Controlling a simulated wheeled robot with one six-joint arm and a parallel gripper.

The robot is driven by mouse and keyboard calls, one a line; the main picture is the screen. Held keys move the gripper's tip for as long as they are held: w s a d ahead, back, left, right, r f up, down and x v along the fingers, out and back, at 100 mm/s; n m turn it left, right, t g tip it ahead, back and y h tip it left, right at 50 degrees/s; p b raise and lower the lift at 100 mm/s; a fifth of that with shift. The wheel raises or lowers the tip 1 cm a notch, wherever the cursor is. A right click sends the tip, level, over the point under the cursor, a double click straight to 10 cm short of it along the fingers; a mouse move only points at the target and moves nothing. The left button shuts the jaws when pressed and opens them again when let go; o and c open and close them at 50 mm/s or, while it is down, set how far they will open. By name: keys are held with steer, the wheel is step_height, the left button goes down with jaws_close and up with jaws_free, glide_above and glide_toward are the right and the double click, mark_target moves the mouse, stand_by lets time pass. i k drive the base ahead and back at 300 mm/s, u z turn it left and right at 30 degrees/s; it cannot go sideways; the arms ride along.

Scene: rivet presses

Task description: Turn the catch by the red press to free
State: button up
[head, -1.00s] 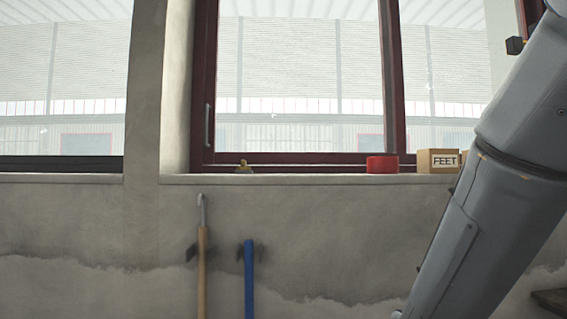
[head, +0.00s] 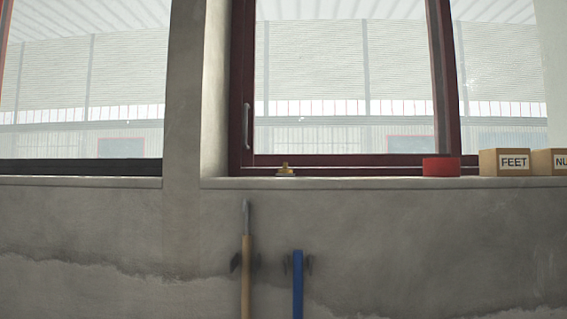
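No red press and no catch by one can be made out in the head view. My gripper is not in view, so I cannot see whether it is open or shut.
A concrete wall (head: 110,225) with a dark-red window frame (head: 241,100) fills the view. A wooden-handled tool (head: 247,275) and a blue pole (head: 298,285) hang below.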

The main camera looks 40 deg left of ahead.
mark_target(285, 165)
steer(key=k, duration=0.2)
steer(key=u, duration=1)
